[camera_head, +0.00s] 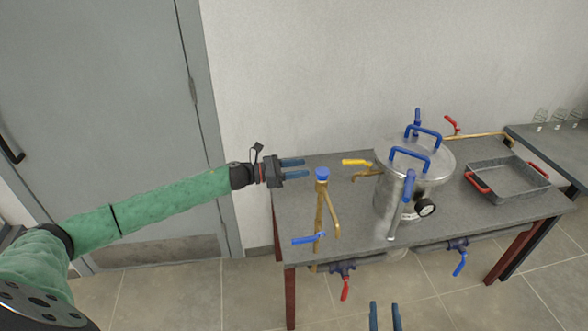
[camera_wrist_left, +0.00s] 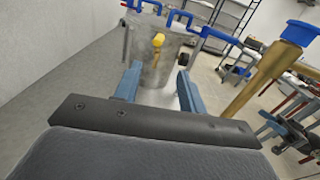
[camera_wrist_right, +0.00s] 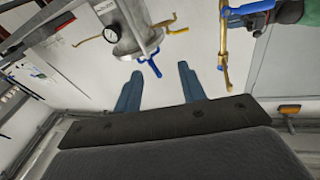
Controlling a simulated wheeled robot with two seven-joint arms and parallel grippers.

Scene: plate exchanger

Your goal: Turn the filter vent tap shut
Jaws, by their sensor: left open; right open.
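The steel filter vessel (camera_head: 392,190) stands upright on the grey table with blue clamps and a dial gauge (camera_head: 426,207). A brass tap with a yellow lever (camera_head: 356,162) is at its left side, the lever pointing left. A red-levered tap (camera_head: 453,123) is behind the vessel. I cannot tell which tap is the filter vent. My left gripper (camera_head: 304,168) is open and empty, left of the yellow lever and apart from it. The yellow lever (camera_wrist_left: 158,40) shows beyond its fingers in the left wrist view. My right gripper (camera_head: 384,306) is open and empty, low in front of the table.
A brass standpipe (camera_head: 320,210) with a blue cap and blue lever stands near the table's left end, close to my left gripper. A grey tray (camera_head: 510,181) with red handles lies right. Red (camera_head: 345,289) and blue (camera_head: 461,262) levers hang below the tabletop.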

